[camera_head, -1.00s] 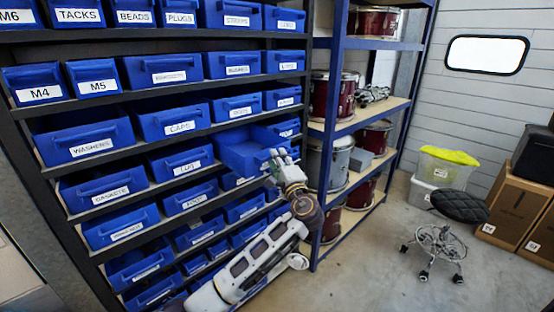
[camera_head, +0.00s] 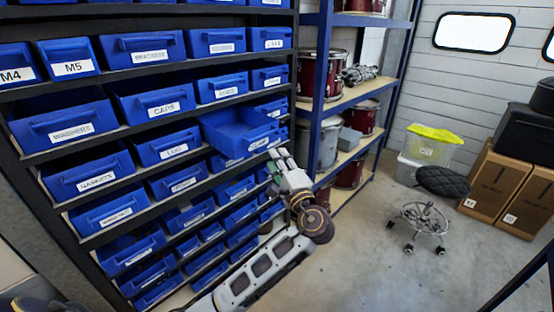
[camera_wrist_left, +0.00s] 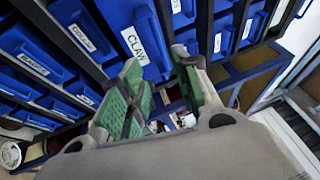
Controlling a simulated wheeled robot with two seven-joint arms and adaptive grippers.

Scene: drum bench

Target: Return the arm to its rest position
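My left gripper (camera_head: 279,158) is in front of the bin rack, just below and to the right of a blue bin (camera_head: 236,140) that sticks out from its shelf. In the left wrist view my left gripper (camera_wrist_left: 160,85) has its green-padded fingers apart, with nothing held between them. A blue bin with a label starting "CLAW" (camera_wrist_left: 128,22) shows beyond the fingers there. My left arm reaches in from the bottom of the head view. My right gripper is not in view.
A dark rack of several labelled blue bins fills the left side. A blue-framed shelf (camera_head: 350,98) with red drums stands right of it. A black stool (camera_head: 443,181), cardboard boxes (camera_head: 490,178) and a lidded tub (camera_head: 430,147) stand farther right. The floor (camera_head: 370,265) between is clear.

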